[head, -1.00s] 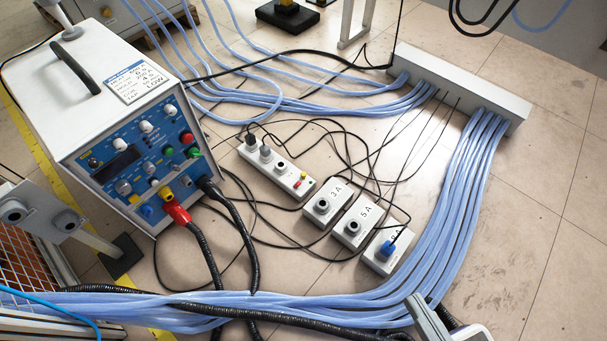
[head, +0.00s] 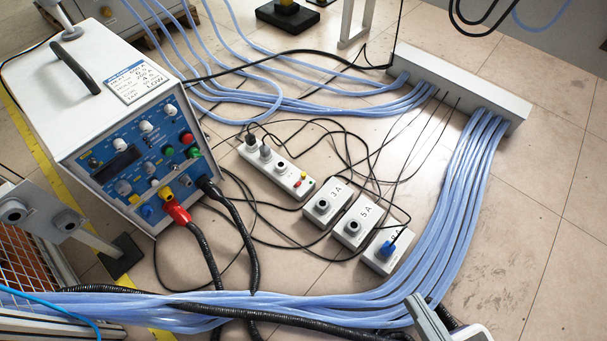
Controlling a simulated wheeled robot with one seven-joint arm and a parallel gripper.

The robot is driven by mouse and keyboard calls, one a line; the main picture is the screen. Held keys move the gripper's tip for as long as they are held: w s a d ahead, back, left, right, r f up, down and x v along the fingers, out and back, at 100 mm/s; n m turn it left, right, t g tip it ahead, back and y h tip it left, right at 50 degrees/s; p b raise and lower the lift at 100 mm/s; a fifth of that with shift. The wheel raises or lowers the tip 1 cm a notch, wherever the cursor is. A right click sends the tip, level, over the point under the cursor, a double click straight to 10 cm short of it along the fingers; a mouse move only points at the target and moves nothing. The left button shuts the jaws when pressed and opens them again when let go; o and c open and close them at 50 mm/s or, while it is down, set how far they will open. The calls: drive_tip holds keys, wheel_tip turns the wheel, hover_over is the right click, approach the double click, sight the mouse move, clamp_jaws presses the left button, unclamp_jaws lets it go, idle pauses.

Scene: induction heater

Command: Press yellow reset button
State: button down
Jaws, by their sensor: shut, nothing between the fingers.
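A white heater unit (head: 75,75) with a blue control panel stands at the left. Its panel has white, red and green knobs and another yellow part (head: 166,194) low down, beside the red cable plug. No label marks either yellow part as reset at this size.
Three grey boxes (head: 353,223) stand right of the strip, amid thin black cables. Thick blue hoses (head: 460,205) run along the right and front. Bare floor (head: 540,215) lies right of the hoses.

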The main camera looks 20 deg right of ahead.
wheel_tip(320, 180, up, 4)
drive_tip(key=p, duration=0.4)
idle(0.3)
